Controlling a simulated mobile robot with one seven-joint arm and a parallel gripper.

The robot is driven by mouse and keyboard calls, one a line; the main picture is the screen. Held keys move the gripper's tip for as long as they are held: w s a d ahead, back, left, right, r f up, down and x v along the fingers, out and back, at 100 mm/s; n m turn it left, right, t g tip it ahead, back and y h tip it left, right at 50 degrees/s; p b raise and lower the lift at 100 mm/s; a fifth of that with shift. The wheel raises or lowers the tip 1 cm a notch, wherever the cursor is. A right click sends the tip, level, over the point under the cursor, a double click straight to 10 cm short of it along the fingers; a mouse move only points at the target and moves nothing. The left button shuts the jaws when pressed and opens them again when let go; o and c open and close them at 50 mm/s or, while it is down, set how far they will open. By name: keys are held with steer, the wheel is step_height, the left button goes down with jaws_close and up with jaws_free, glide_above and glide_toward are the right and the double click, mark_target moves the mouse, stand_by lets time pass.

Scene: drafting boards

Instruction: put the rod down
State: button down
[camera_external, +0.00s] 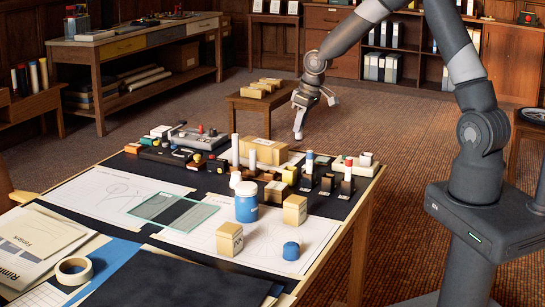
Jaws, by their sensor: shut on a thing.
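My gripper (299,122) hangs in the air beyond the far right edge of the drafting table, above the carpet and in front of a small wooden side table.
A blue jar (246,205), cardboard boxes (230,239), a blue knob (291,251) and white upright cylinders (235,150) stand on the table. A glass plate (172,213) lies over drawings. The small side table (249,106) carries several yellowish blocks.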

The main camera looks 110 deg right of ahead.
glide_above(199, 205)
steer(key=s, duration=0.1)
steer(key=f, duration=0.4)
steer(key=a+f, duration=0.1)
steer(key=f, duration=0.1)
steer(key=shift+f, duration=2.2)
steer(key=shift+f, duration=0.1)
steer(key=c, duration=1.3)
jaws_free()
